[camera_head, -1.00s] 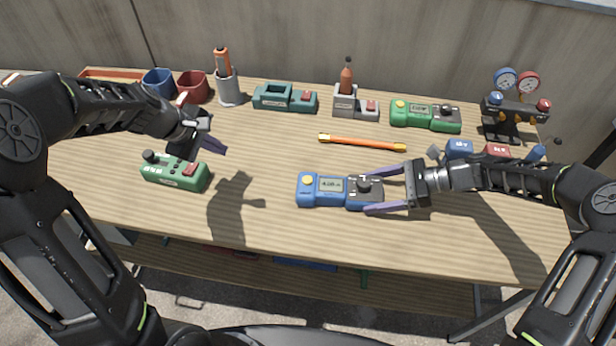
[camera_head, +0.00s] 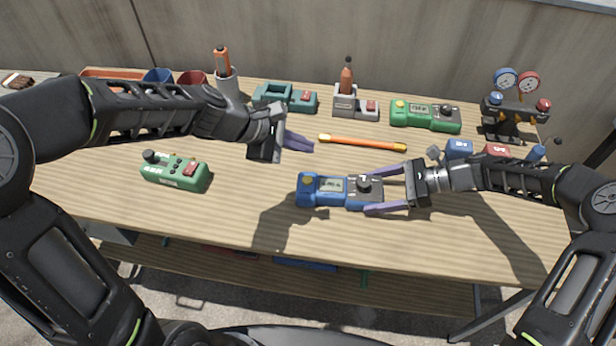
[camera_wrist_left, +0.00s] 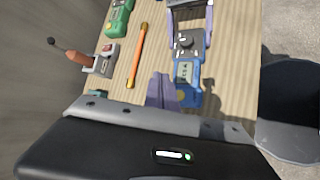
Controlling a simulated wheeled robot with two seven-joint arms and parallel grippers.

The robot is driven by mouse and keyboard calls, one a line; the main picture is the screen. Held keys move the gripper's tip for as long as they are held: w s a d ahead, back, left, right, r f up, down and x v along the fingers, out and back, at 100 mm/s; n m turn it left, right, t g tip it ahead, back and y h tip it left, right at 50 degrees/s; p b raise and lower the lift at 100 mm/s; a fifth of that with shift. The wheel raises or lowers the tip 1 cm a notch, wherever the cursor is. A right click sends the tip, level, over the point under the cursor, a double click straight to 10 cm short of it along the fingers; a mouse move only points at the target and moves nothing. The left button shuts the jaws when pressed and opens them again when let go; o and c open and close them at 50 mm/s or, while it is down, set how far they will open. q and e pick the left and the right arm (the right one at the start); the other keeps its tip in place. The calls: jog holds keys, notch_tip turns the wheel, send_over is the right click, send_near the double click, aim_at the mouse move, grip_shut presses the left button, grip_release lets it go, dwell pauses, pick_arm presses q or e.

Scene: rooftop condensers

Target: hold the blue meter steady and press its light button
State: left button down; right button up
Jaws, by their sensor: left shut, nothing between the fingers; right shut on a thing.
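The blue meter (camera_head: 339,190) lies flat on the table, with a yellow button (camera_head: 308,180) at its left end, a grey display and a dark dial at its right end. My right gripper (camera_head: 385,190) is shut on the meter's right end, one finger along each side. My left gripper (camera_head: 300,143) is shut and empty, above the table behind and a little left of the meter, not touching it. In the left wrist view its fingertips (camera_wrist_left: 162,82) point beside the blue meter (camera_wrist_left: 187,75); the near end of the meter is partly visible.
A green device (camera_head: 175,172) with a red switch lies at left. An orange-yellow rod (camera_head: 361,142) lies behind the meter. A green meter (camera_head: 425,116), a teal holder (camera_head: 285,97) and a gauge manifold (camera_head: 516,108) stand at the back. The front middle table is clear.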

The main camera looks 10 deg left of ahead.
aim_at(303, 181)
pick_arm(q)
jog(key=shift+f, duration=4.4)
jog(key=shift+f, duration=0.15)
jog(key=shift+f, duration=0.3)
jog(key=shift+r, duration=0.5)
jog(key=shift+r, duration=3)
